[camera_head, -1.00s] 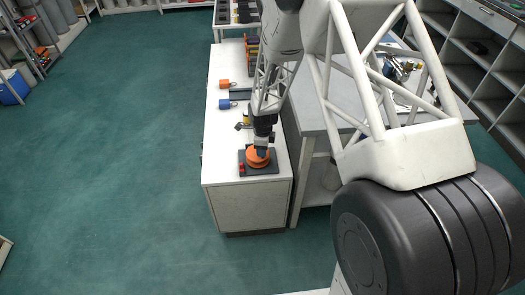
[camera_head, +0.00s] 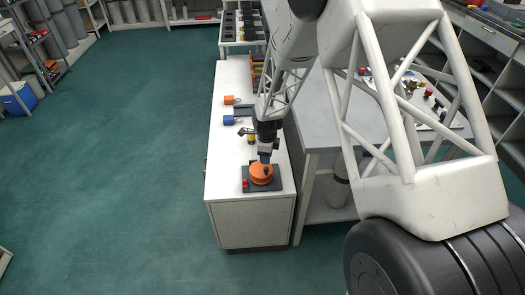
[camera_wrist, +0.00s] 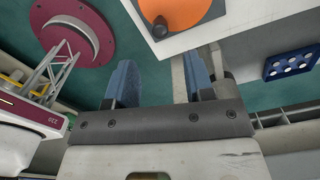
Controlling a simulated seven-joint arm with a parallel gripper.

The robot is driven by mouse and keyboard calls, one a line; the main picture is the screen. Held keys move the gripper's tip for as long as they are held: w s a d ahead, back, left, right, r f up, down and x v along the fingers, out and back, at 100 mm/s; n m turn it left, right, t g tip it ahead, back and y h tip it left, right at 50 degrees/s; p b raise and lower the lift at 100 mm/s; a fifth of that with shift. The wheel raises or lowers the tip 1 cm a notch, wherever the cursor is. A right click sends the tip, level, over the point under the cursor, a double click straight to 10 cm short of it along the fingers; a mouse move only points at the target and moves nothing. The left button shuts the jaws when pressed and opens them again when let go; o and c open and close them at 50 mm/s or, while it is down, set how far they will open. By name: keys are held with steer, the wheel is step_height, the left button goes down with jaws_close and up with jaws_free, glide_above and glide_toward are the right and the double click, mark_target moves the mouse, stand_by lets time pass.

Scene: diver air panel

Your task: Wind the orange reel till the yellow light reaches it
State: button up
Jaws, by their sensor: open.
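The orange reel (camera_head: 261,173) is a round disc on a dark base plate (camera_head: 262,188) at the near end of the white bench. A small red part (camera_head: 245,184) sits at the plate's left side. My gripper (camera_head: 265,159) is over the reel's far edge; I cannot tell from the head view whether it touches. In the wrist view the reel (camera_wrist: 185,10) is cut off at the top, with a dark knob (camera_wrist: 160,27) on it. My gripper's blue fingers (camera_wrist: 160,78) are apart with nothing between them. I cannot make out a lit yellow light.
The white bench (camera_head: 226,165) also holds a blue piece (camera_head: 229,120), an orange piece (camera_head: 231,100) and a small yellow item (camera_head: 251,138) behind the reel. A grey table (camera_head: 325,125) stands close on the right. The green floor on the left (camera_head: 120,170) is clear.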

mark_target(266, 168)
steer(key=n, duration=0.2)
steer(key=n+g, duration=0.1)
steer(key=n, duration=0.1)
steer(key=shift+w+d+f, duration=0.15)
steer(key=shift+w, duration=0.25)
steer(key=n+g, duration=0.1)
steer(key=n, duration=0.3)
steer(key=w+n+g, duration=0.1)
steer(key=n, duration=0.4)
steer(key=w+n+g+y, duration=0.1)
steer(key=n, duration=0.4)
steer(key=shift+w+d+f, duration=0.2)
steer(key=shift+d, duration=0.1)
steer(key=shift+x, duration=3.9)
steer(key=shift+s, duration=0.1)
